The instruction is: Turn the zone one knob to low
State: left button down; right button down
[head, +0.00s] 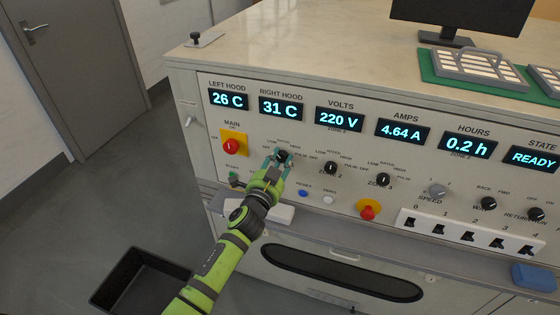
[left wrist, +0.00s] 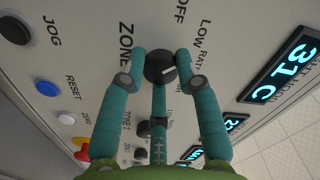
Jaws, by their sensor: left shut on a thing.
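The zone one knob (head: 282,156) is a small black dial on the control panel, below the right hood display. My left gripper (head: 276,163) is at the panel with its teal fingers around this knob. In the left wrist view the knob (left wrist: 160,67) sits between the fingertips of my left gripper (left wrist: 160,73), which are shut on its sides. A white pointer mark shows on the knob's face. The label around it is partly hidden by the fingers, so its exact setting cannot be told. My right gripper is not in view.
The zone 2 knob (head: 331,168) and zone 3 knob (head: 383,180) are to the right. A red main switch (head: 231,146) on a yellow plate is left of the gripper. A red stop button (head: 368,210) is lower right. A black open bin (head: 140,281) stands on the floor.

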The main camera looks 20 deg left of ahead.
pick_arm(q)
jog(key=shift+s+a+f, duration=0.1)
jog(key=shift+a+f, duration=0.1)
jog(key=shift+f, duration=0.15)
jog(key=c, duration=0.9)
grip_release()
jog(key=shift+a+r, duration=0.1)
jog(key=shift+r, duration=0.05)
jog(key=s, duration=1.2)
jog(key=shift+a, duration=0.15)
